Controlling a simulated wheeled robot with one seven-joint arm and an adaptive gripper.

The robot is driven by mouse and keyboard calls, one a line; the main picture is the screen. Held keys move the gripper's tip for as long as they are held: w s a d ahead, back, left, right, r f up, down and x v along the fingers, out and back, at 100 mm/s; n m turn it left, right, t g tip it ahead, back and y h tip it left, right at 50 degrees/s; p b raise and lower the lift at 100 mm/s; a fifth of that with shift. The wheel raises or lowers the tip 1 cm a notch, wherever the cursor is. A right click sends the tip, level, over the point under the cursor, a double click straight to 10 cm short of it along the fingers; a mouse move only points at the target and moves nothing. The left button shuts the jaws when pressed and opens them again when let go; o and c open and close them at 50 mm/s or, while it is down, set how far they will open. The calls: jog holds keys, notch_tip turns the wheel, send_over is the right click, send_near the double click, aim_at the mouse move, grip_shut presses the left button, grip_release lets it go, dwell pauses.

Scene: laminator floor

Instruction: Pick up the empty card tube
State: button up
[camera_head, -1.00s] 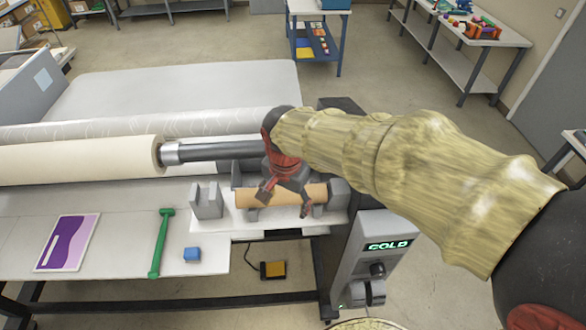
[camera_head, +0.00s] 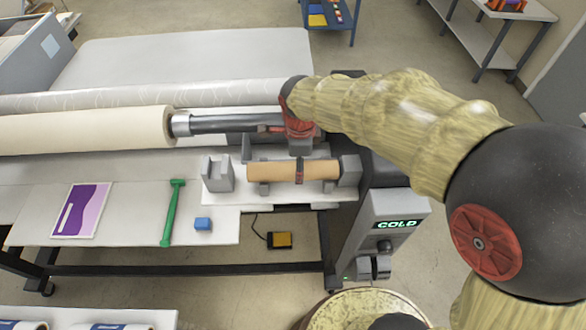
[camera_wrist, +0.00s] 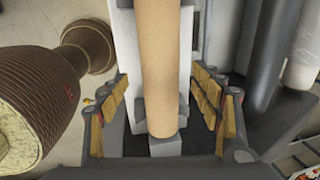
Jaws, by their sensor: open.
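The tan card tube (camera_head: 265,170) lies level on grey supports on a pale ledge at the right end of the laminator. It also shows in the wrist view (camera_wrist: 158,50), running down the middle to a grey block. My gripper (camera_head: 299,172) is open over the tube's right half, and one finger shows in front of it. In the wrist view my gripper's padded fingers (camera_wrist: 164,98) stand on either side of the tube, with gaps between them and it. Whether the tube's far side touches anything is hidden.
A grey notched holder (camera_head: 217,175) stands left of the tube. A cream roll (camera_head: 85,132) on a metal shaft lies behind. A grey control post (camera_head: 395,225) reads COLD.

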jog(key=shift+w+f+p, duration=0.15)
jog(key=shift+f+p, duration=0.05)
jog(key=shift+f, duration=0.65)
jog(key=shift+w+f+p, duration=0.15)
jog(key=shift+f, duration=0.7)
jog(key=shift+c, duration=1.1)
jog(key=c, duration=0.7)
jog(key=shift+c, duration=0.3)
